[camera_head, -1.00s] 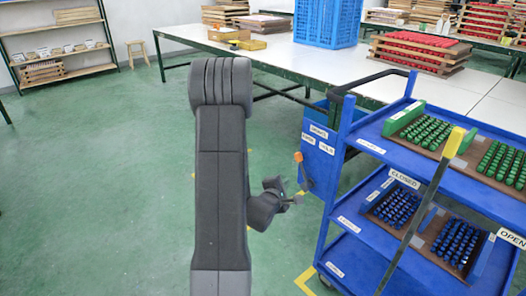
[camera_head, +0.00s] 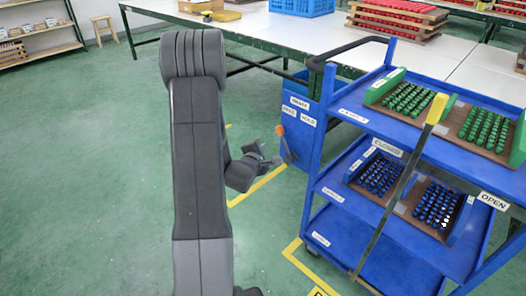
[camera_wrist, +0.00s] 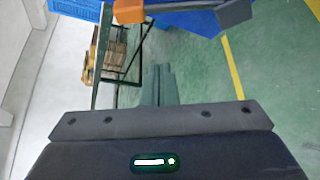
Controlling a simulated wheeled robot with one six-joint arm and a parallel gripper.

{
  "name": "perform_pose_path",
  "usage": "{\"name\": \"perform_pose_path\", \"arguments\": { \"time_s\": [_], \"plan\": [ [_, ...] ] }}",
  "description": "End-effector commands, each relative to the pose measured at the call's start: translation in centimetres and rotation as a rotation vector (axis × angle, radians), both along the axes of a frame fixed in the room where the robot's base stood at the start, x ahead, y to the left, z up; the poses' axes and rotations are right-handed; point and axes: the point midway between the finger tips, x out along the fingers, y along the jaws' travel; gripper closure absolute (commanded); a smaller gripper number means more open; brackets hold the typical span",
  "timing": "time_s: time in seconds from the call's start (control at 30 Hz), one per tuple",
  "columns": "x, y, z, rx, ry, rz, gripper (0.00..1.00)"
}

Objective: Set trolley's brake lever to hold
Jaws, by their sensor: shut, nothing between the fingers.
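The blue trolley (camera_head: 340,158) stands at the right. A blue side panel on it carries white labels that appear to read BRAKE, FREE and HOLD. The brake lever (camera_head: 280,131) has an orange knob below the FREE label at the left, and its arm runs down to the right. In the wrist view, the orange knob (camera_wrist: 128,11) is at the top edge, with a grey block to its right. My gripper (camera_head: 277,160) is shut and empty, just below the knob; contact cannot be told. Its fingers (camera_wrist: 158,72) also show in the wrist view.
Trays of green pieces (camera_head: 408,99) and blue pieces (camera_head: 380,174) lie on the trolley shelves. A long table (camera_head: 262,24) is behind. Green floor (camera_head: 85,170) at the left is clear; yellow lines mark it near the trolley.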

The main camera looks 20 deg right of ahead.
Motion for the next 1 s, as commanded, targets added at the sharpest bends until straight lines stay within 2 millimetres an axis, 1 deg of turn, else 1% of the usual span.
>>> {"name": "perform_pose_path", "arguments": {
  "time_s": [0.03, 0.27, 0.4, 0.57, 1.0],
  "plan": [
    [0.8, -0.9, -0.5, 0.000, -0.002, -0.004, 1.00],
    [4.4, -3.9, -1.7, 0.000, -0.001, -0.001, 1.00],
    [2.9, -5.0, -0.5, -0.001, -0.001, -0.003, 1.00],
    [1.8, -5.7, 0.2, 0.001, 0.000, -0.002, 1.00],
    [1.6, -5.8, 0.4, 0.001, -0.001, 0.000, 1.00]
  ]
}}
